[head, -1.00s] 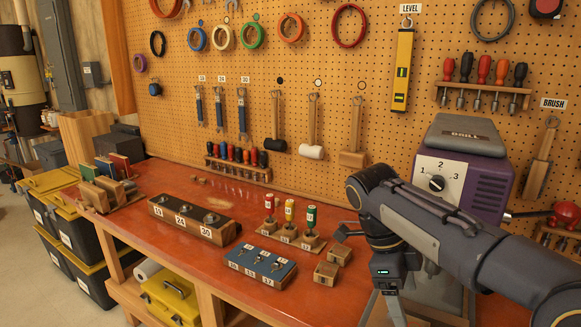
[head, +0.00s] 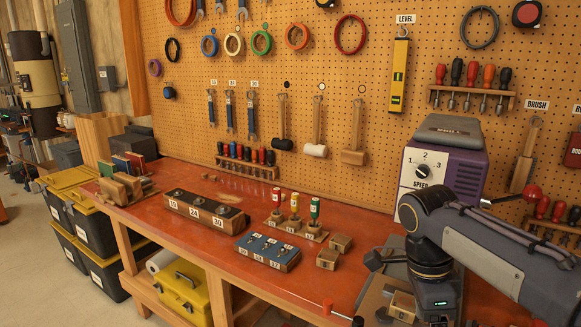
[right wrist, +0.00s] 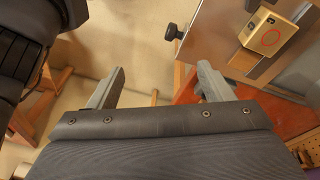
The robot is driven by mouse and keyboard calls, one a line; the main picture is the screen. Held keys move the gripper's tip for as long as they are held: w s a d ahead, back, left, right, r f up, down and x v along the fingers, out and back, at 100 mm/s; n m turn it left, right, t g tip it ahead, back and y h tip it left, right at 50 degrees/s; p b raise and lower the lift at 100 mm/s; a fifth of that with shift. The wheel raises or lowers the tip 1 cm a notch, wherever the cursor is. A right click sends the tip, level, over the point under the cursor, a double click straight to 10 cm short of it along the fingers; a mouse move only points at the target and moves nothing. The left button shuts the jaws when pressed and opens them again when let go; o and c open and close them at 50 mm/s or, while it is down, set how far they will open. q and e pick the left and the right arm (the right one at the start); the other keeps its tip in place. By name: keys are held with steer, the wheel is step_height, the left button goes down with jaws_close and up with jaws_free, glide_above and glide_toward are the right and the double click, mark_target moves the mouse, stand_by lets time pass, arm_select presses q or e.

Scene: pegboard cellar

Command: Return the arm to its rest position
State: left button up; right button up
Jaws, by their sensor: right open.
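My right arm (head: 480,250) comes in from the right of the head view, bent downward at the wrist in front of the drill press (head: 447,150). Its gripper is below the lower edge of that view. In the right wrist view my right gripper (right wrist: 158,85) is open, with nothing between its two grey fingers. Pale floor shows beyond the fingers, and the red bench top lies to their right. My left gripper is in neither current view.
A wooden block (head: 402,306) rests on the grey press base (head: 374,300); in the wrist view the block (right wrist: 268,36) shows a red ring. A blue key block (head: 267,251) and small wooden blocks (head: 328,259) stand left.

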steer(key=s+a+f+n+t+y, duration=0.1)
steer(key=s+f+n+t+y, duration=0.1)
steer(key=s+n, duration=0.5)
steer(key=s+a+f+n+t+y, duration=0.1)
steer(key=s+f+n+t+y, duration=0.2)
steer(key=n, duration=0.8)
steer(key=s+f+t, duration=0.2)
steer(key=s+f, duration=0.2)
steer(key=s, duration=0.1)
steer(key=shift+s+a, duration=0.25)
steer(key=shift+s, duration=0.05)
